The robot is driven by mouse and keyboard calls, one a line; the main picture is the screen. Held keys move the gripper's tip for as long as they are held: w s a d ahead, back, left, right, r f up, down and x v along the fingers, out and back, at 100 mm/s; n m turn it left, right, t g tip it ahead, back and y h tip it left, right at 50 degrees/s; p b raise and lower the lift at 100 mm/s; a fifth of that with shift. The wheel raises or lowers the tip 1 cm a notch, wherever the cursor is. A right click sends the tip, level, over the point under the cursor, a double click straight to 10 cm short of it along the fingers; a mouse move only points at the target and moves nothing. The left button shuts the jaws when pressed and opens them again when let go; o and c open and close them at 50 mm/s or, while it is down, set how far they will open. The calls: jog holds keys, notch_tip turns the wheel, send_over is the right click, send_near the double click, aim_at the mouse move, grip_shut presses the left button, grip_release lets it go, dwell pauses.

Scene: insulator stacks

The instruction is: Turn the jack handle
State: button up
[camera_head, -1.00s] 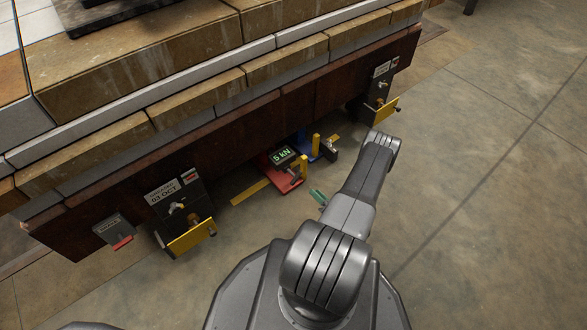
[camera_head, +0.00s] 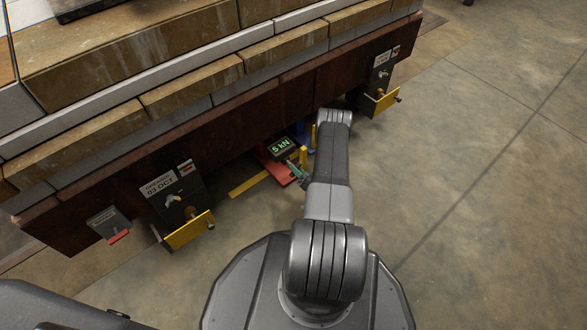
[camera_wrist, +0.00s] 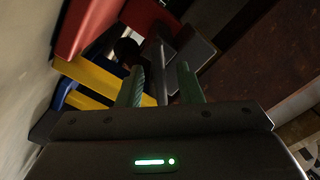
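The jack stands low on the floor under the stone platform's edge. Its red base (camera_head: 276,171) carries a dark box with a lit display (camera_head: 282,146) reading 5 kN. A yellow upright (camera_head: 303,157) and blue parts (camera_head: 296,132) show beside it. In the wrist view, red (camera_wrist: 90,22), yellow (camera_wrist: 92,78) and blue parts lie close, with a dark round knob (camera_wrist: 127,49) beyond the left finger. My gripper (camera_wrist: 162,84) is open, its green fingers apart, with grey metal beyond the gap. I cannot tell which part is the handle. In the head view my arm hides part of the jack.
A dark wooden beam (camera_head: 130,172) overhangs the jack. A labelled box with a yellow plate (camera_head: 190,229) stands at left, and a similar one (camera_head: 379,102) at right. A yellow strip (camera_head: 248,185) lies on the floor. Open floor (camera_head: 480,180) lies to the right.

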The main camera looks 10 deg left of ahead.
jog(key=shift+x, duration=1.3)
grip_shut()
jog(key=shift+m, duration=0.3)
jog(key=m, duration=0.3)
jog(key=shift+d+m, duration=0.1)
jog(key=shift+m, duration=0.3)
jog(key=shift+f+m, duration=0.15)
jog(key=shift+m, duration=2.15)
